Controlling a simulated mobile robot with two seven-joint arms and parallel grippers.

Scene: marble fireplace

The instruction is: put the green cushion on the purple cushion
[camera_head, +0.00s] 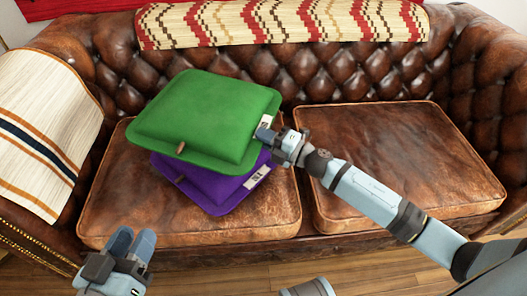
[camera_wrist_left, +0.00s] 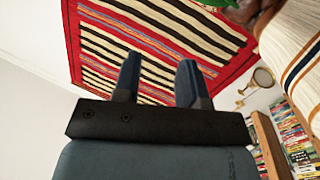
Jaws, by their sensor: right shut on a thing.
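The green cushion (camera_head: 205,115) is over the left seat of the sofa, above the purple cushion (camera_head: 213,190), and covers most of it in the head view. Only the front and right edges of the purple cushion show, on the left seat. I cannot tell whether the two cushions touch. My right gripper (camera_head: 268,137) is shut on the right edge of the green cushion, near its white tag. My left gripper (camera_head: 131,240) is empty, in front of the sofa at the lower left. The left wrist view shows its fingers (camera_wrist_left: 158,78) apart.
The brown leather sofa has a bare right seat (camera_head: 400,160). A striped throw (camera_head: 40,130) covers its left arm, and a patterned blanket (camera_head: 280,22) hangs over its back. The left wrist view shows a striped wall rug (camera_wrist_left: 165,45) and bookshelves (camera_wrist_left: 298,145) at the right.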

